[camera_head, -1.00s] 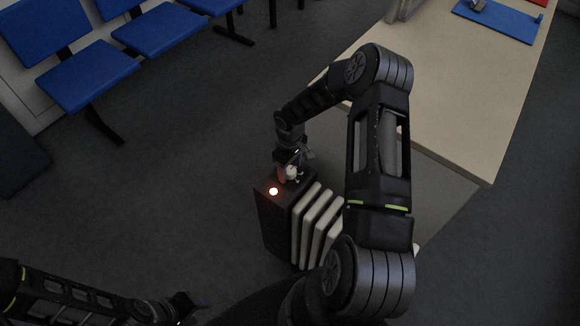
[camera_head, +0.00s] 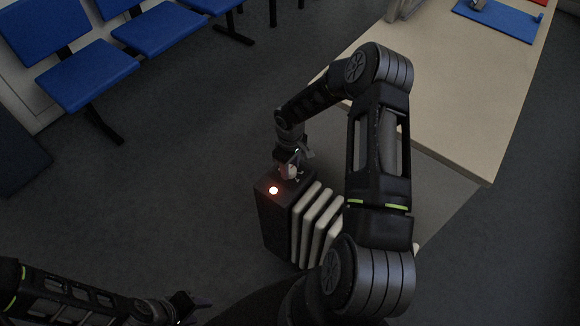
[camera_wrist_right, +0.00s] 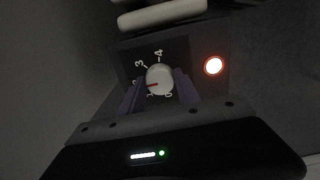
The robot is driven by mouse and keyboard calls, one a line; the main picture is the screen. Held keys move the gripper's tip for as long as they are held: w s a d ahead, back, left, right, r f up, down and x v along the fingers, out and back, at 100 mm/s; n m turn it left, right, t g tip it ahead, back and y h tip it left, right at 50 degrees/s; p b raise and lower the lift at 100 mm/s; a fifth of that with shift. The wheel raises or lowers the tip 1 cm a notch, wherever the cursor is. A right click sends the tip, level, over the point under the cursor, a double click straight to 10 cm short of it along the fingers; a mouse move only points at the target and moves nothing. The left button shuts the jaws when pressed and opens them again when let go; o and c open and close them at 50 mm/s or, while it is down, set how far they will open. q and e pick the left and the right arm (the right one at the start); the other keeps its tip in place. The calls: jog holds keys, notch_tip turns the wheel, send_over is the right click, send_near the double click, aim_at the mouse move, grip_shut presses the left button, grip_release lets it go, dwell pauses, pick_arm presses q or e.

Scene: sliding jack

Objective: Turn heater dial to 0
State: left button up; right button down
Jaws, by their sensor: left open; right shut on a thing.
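The heater (camera_head: 272,225) is a dark box with pale fins, standing on the floor. Its white dial (camera_wrist_right: 159,78) shows in the right wrist view, with a red mark at its left side, pointing roughly between the 1 and the 2. The 0 is at the dial's lower right, partly hidden near a finger. My right gripper (camera_wrist_right: 160,90) is shut on the dial, one purple finger on each side; in the head view it is over the heater's top. My left gripper (camera_head: 195,304) is open and empty at the bottom left, away from the heater.
A red light (camera_wrist_right: 213,66) glows beside the dial. A table (camera_head: 450,110) stands to the right of the heater, with a blue mat (camera_head: 500,20) on it. Blue chairs (camera_head: 85,75) stand at the upper left. The floor left of the heater is clear.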

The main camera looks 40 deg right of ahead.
jog(key=shift+n+b, duration=0.35)
jog(key=shift+n, duration=0.05)
jog(key=n+b, duration=0.2)
jog(key=n, duration=0.1)
jog(key=shift+f, duration=0.1)
jog(key=n+b, duration=0.1)
jog(key=n, duration=0.4)
jog(key=shift+b, duration=0.3)
jog(key=n, duration=0.5)
jog(key=shift+b, duration=0.4)
jog(key=n, duration=0.6)
jog(key=c, duration=0.9)
grip_release()
